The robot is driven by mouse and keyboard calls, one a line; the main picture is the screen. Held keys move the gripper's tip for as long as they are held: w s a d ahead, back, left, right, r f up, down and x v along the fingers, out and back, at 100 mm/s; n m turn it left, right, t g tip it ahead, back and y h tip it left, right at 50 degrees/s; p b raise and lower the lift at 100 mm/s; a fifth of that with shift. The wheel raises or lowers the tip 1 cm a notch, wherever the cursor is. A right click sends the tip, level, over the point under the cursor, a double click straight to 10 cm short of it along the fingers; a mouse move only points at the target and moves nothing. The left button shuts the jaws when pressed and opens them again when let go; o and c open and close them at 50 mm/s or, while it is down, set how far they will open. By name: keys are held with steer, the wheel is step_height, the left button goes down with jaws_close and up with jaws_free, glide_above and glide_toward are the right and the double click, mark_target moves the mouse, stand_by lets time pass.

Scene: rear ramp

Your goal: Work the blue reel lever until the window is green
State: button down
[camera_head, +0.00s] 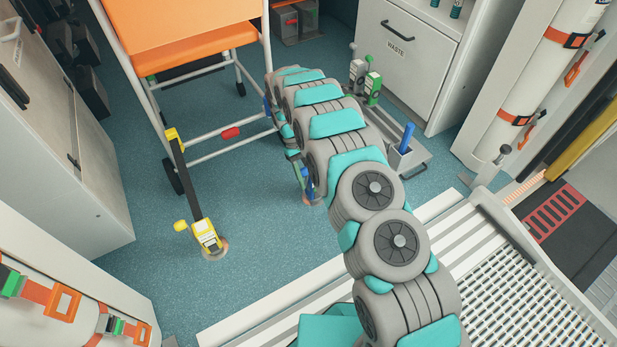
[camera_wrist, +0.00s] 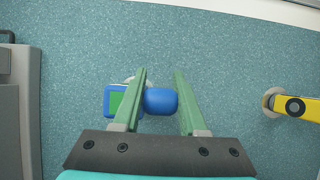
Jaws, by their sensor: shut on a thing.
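The blue reel lever (camera_wrist: 160,101) sits between the two green fingers of my gripper (camera_wrist: 160,76) in the wrist view, and the gripper is shut on it. Left of it is the blue reel body with its window (camera_wrist: 116,102). The window shows green, and my left finger covers part of the reel. In the head view, only a small blue part of the reel (camera_head: 307,182) shows beside my arm, low over the floor.
A yellow reel (camera_head: 207,236) stands on the floor at left, its dark strap running to the orange chair (camera_head: 195,50). It also shows at the wrist view's right edge (camera_wrist: 296,106). A grey tray (camera_head: 412,160) and a white waste cabinet (camera_head: 408,52) stand behind my arm.

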steer(key=shift+w+a+r, duration=0.25)
steer(key=shift+w+a, duration=0.1)
steer(key=shift+w, duration=0.2)
steer(key=shift+c, duration=2.4)
jaws_free()
steer(key=shift+s, duration=0.1)
steer(key=v, duration=0.7)
steer(key=shift+r, duration=0.35)
